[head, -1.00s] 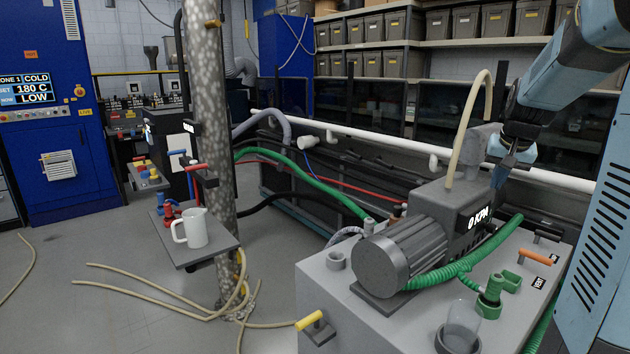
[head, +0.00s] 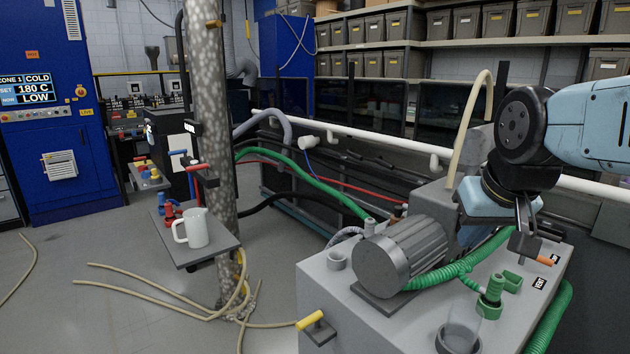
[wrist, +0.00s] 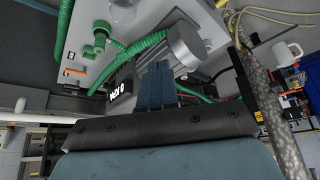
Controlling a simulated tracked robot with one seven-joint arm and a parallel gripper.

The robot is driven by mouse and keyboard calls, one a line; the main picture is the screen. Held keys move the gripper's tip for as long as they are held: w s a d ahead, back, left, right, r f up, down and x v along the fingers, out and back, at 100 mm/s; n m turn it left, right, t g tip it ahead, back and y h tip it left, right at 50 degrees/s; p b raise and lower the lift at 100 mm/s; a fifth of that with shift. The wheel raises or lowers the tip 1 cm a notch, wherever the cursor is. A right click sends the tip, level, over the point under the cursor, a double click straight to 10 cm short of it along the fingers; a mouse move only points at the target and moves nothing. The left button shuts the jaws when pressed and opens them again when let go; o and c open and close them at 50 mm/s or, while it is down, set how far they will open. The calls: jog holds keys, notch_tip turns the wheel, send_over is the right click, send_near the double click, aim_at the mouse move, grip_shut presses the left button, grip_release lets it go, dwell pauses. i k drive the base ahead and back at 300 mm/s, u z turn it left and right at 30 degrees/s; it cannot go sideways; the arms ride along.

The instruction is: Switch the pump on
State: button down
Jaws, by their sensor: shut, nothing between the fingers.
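The pump (head: 400,250), a grey ribbed motor with a box body, sits on a grey cabinet; it also shows in the wrist view (wrist: 187,45). Its display (wrist: 118,90) shows in part in the wrist view, upside down, with a 0; my arm hides it in the head view. I cannot make out a pump switch in either view.
Green hoses (head: 455,268) and a green fitting (head: 491,297) lie on the cabinet top (head: 400,318), with a clear cup in front. A yellow handle (head: 310,320) sticks out at the front left. A white jug (head: 192,228) stands on a shelf by the post.

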aim_at(541, 234)
jog(key=z, duration=1.25)
jog(key=k, duration=1.25)
jog(key=z, duration=0.4)
jog(key=i, duration=0.8)
jog(key=z, duration=0.75)
jog(key=i, duration=1.1)
jog(key=u, duration=0.75)
jog(key=i, duration=0.65)
jog(key=u, duration=0.65)
